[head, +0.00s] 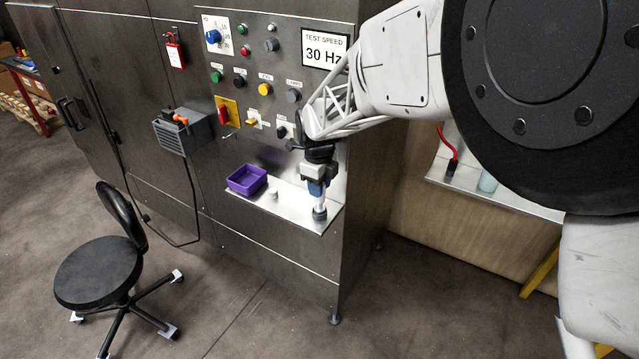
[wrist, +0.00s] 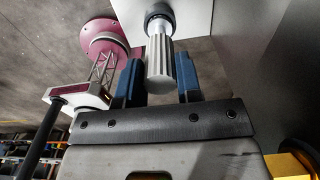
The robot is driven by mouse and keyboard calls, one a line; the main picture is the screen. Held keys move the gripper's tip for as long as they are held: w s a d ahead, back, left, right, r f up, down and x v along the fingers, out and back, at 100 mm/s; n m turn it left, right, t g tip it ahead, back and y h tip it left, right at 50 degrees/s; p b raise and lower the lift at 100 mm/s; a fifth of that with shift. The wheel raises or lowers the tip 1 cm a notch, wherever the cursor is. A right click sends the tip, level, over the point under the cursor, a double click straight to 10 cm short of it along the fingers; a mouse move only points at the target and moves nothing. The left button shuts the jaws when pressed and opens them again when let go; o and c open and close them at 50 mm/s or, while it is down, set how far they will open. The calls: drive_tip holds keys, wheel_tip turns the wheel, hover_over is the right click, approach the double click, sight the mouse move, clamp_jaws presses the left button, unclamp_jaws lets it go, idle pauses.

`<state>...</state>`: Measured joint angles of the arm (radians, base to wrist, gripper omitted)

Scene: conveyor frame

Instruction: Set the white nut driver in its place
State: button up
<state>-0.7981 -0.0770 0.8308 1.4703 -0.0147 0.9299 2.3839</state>
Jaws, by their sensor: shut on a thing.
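My gripper (head: 318,188) points down over the right end of the metal shelf (head: 290,208) on the control cabinet. Its blue fingers are shut on the white nut driver (head: 320,203), which looks upright. In the wrist view the driver (wrist: 160,62) is a pale grey, ribbed cylinder between the two blue fingers (wrist: 160,82). A dark grey ring (head: 320,214) surrounds its lower end at the shelf. It also shows in the wrist view (wrist: 158,20) against the pale shelf plate. I cannot tell whether the ring is part of the driver or a holder, or how deep the driver sits.
A purple bin (head: 247,180) stands on the shelf's left part, with a small white round piece (head: 272,193) beside it. The panel of knobs and switches (head: 262,70) rises close behind. A grey box (head: 182,132) hangs further left. A black stool (head: 98,272) stands on the floor.

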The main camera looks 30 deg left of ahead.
idle(0.4)
drive_tip(key=o, duration=1)
drive_tip(key=shift+f, duration=0.1)
drive_tip(key=shift+r, duration=3.95)
